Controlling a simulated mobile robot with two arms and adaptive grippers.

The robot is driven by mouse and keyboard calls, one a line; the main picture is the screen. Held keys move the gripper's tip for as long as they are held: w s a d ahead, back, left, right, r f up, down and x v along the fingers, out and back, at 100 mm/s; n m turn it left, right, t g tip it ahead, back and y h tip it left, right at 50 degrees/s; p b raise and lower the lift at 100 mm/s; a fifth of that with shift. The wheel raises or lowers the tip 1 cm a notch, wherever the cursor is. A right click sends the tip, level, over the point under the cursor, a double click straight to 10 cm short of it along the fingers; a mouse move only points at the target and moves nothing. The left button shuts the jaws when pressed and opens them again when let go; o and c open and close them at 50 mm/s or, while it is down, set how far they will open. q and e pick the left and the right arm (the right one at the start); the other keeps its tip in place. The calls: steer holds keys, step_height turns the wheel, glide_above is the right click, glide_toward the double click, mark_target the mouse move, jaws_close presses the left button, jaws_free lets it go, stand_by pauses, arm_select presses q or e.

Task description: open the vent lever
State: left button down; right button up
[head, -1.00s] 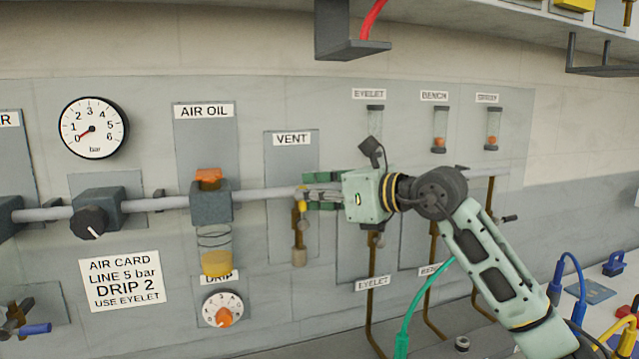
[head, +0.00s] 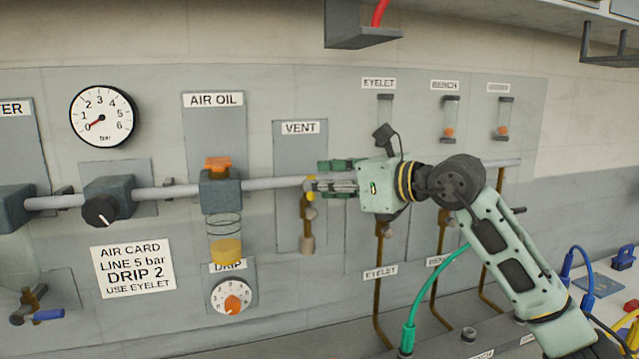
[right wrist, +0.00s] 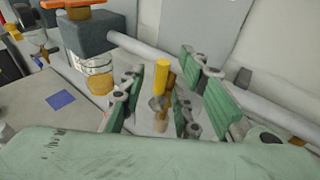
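The vent valve (head: 307,212) hangs from the grey pipe below the VENT label. It has a brass body and a small yellow lever (head: 311,187). In the right wrist view the yellow lever (right wrist: 162,75) stands upright between the green finger pads, close to the left one. My right gripper (head: 335,178) reaches in from the right at pipe height, with its fingertips at the lever. In the right wrist view its fingers (right wrist: 175,98) are apart, with a gap around the lever; I see no clear grip. My left gripper is not in view.
The grey pipe (head: 265,184) runs along the wall behind the gripper. The air oil unit (head: 220,190) with its amber bowl is to the left, above the drip dial (head: 232,297). The pressure gauge (head: 103,116) reads near 0. Brass drop pipes (head: 380,290) stand below my right arm.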

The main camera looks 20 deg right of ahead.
steer(key=v, duration=1)
steer(key=shift+s+d, duration=0.2)
steer(key=shift+s, duration=0.1)
